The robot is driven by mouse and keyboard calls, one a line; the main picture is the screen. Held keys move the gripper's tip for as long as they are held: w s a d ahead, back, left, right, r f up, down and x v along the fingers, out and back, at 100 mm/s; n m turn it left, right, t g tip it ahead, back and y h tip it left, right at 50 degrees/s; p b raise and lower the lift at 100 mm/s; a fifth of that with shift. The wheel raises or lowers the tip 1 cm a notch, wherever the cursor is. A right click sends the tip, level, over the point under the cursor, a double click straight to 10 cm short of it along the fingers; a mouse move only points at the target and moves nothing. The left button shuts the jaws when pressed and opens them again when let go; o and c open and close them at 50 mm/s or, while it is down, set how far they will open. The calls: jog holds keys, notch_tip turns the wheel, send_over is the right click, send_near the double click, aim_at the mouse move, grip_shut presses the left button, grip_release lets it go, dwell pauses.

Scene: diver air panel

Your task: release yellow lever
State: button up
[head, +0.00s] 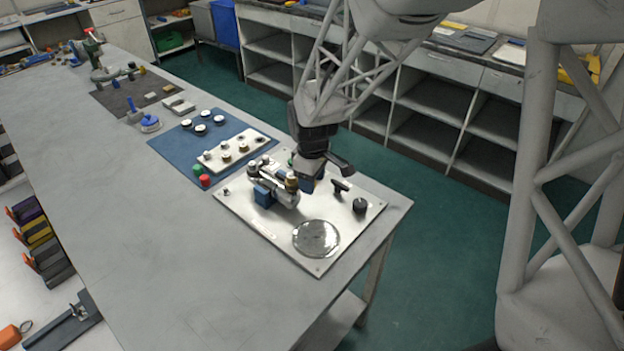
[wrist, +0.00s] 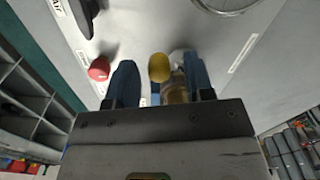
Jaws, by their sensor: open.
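The yellow lever's rounded yellow end (wrist: 159,67) shows in the wrist view between the two blue fingers of my gripper (wrist: 160,82). The gripper is open, with a visible gap on the left side of the yellow end; whether the right finger touches it I cannot tell. A brass-coloured part (wrist: 175,90) lies behind it, partly covered by the gripper. In the head view my gripper (head: 308,178) is low over the white panel (head: 262,233), beside the metal pipe fittings (head: 285,190). The yellow lever is not clearly visible there.
A red knob (wrist: 99,68) stands just left of the left finger in the wrist view. The panel also carries a round gauge (head: 317,238), a black knob (head: 360,205) and a black handle (head: 340,186). A blue mat (head: 173,146) with several fittings lies left of it.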

jog(key=shift+r, duration=3.8)
jog(key=s+d+r+m+t, duration=0.1)
jog(key=s+d+r+m, duration=0.2)
jog(key=s, duration=0.6)
jog(key=s+d+r+m, duration=0.3)
jog(key=s+d+m, duration=0.2)
jog(key=s, duration=0.4)
jog(key=s+d+r+m+t, duration=0.1)
jog(key=s+d+r+m, duration=0.3)
jog(key=s, duration=0.5)
jog(key=shift+d+t, duration=0.3)
jog(key=shift+d, duration=0.55)
